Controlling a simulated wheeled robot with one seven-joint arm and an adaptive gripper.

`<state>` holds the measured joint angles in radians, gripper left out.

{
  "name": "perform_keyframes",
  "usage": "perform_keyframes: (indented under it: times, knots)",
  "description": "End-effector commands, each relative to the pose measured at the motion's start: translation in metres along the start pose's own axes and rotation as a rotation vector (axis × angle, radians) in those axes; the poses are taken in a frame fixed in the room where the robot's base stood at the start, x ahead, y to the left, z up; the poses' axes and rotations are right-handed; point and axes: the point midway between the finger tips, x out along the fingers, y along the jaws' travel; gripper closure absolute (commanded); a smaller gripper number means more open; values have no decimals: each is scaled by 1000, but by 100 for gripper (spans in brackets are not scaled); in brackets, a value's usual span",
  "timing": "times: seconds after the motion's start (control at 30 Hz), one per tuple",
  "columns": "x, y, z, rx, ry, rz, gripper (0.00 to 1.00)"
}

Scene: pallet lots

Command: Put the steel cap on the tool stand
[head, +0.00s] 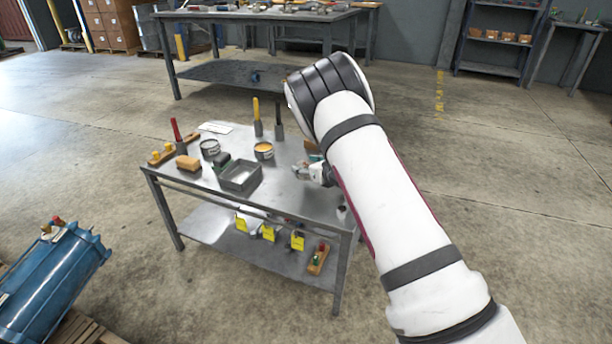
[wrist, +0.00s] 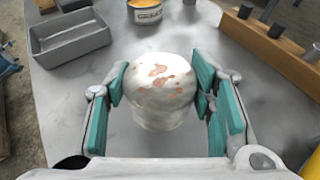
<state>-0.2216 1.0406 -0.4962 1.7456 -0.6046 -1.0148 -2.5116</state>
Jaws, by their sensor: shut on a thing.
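My gripper (wrist: 160,92) has its teal pads on both sides of a rounded, whitish metal cap with rusty patches, the steel cap (wrist: 160,82). The cap is over the grey table top; I cannot tell whether it touches it. In the head view my gripper (head: 318,172) is at the table's right end, partly hidden by my arm, and the cap is hard to make out. A wooden block with dark pegs (wrist: 272,52) lies right of the cap in the wrist view. I cannot tell whether this is the tool stand.
A grey tray (wrist: 72,50) and an open tin with orange contents (wrist: 146,12) stand beyond the cap. The metal table (head: 205,180) also holds another tin (head: 210,148), a wooden rack (head: 162,158) and upright tools.

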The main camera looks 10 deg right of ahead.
Motion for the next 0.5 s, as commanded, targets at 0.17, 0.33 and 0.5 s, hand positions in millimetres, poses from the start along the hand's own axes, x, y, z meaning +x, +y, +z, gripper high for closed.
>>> perform_keyframes:
  times: [0.17, 0.33, 0.5]
  knots:
    - [11, -7, 4, 0, -3, 0, 88]
    - [21, -10, -1, 1, 0, 0, 88]
    - [30, -11, -25, 1, -2, 0, 88]
